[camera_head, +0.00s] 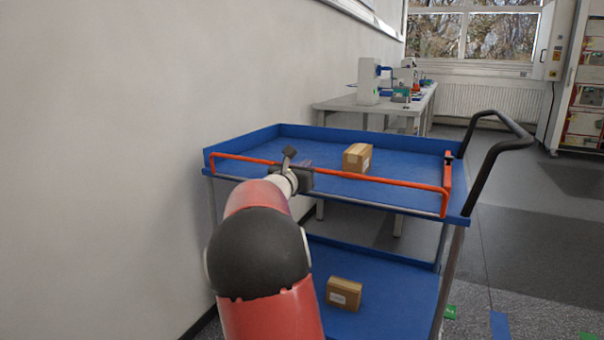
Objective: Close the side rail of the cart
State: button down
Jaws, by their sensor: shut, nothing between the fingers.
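The blue cart (270,134) stands ahead of me beside the left wall. Its orange side rail (400,181) runs along the near long side of the top shelf. At the right the rail meets an upright orange post (446,185) with a small dark piece at its top. My gripper (290,153) is shut and empty, at the rail left of its middle. The gripper and wrist hide a short part of the rail there, and I cannot tell whether they touch it. I cannot tell whether the rail is latched.
A cardboard box (356,158) sits on the top shelf, and another box (344,293) on the lower shelf. A black push handle (500,118) sticks out at the cart's right end. A bench (345,105) with equipment stands behind.

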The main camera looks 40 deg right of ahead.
jog(key=shift+w+d+r, duration=0.1)
jog(key=shift+w+d, duration=0.05)
jog(key=shift+d, duration=0.3)
dwell(1.4)
jog(key=b+v, duration=0.1)
jog(key=v, duration=0.6)
jog(key=shift+a, duration=0.45)
